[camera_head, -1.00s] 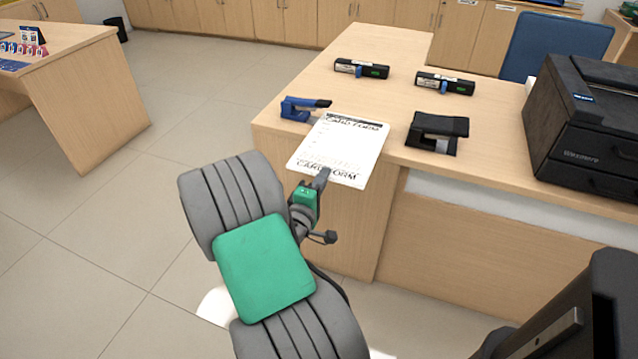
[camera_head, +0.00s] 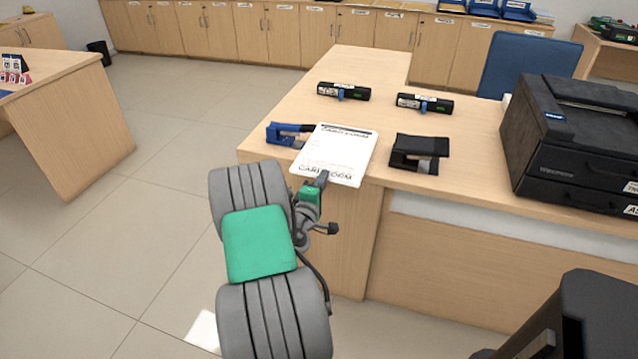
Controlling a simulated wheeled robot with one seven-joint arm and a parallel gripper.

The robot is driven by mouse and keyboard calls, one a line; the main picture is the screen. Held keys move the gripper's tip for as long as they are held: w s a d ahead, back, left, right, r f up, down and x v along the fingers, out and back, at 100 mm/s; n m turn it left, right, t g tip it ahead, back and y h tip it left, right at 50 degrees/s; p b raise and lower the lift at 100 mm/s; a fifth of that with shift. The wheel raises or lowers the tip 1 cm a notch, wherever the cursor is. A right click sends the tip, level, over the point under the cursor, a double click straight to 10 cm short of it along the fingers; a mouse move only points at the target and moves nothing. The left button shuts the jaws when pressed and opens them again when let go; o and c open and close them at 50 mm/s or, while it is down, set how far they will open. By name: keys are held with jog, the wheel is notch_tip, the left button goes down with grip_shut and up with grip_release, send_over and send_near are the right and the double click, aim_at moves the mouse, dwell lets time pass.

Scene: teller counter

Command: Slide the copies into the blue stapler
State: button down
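The copies (camera_head: 338,150) are white printed sheets headed "CARD FORM". They are at the front left corner of the counter, their near edge at my gripper (camera_head: 322,179). My gripper is shut on that near edge; the fingertips are small and partly hidden. The blue stapler (camera_head: 285,133) stands on the counter just left of the copies. The sheets' left edge is close to the stapler's open end; I cannot tell whether they touch.
A black stapler (camera_head: 419,152) stands right of the copies. Two black scanner-like devices (camera_head: 343,91) (camera_head: 425,104) lie farther back. A black printer (camera_head: 575,145) fills the right side. The counter (camera_head: 385,120) is clear between them.

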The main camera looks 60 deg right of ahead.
aim_at(310, 170)
jog(key=d, duration=0.2)
jog(key=shift+w+d+f+p, duration=0.1)
jog(key=shift+w+d+p, duration=0.2)
jog(key=shift+w+d, duration=0.1)
jog(key=w, duration=0.1)
jog(key=w+b, duration=0.1)
jog(key=w, duration=0.1)
jog(key=shift+a+f+b, duration=0.15)
jog(key=shift+a+b, duration=0.15)
jog(key=shift+w+a, duration=0.1)
jog(key=shift+w, duration=0.55)
jog(key=shift+s+f+b, duration=0.1)
jog(key=shift+f+b, duration=0.15)
jog(key=shift+b, duration=0.25)
jog(key=c, duration=1.6)
grip_release()
jog(key=shift+a, duration=0.1)
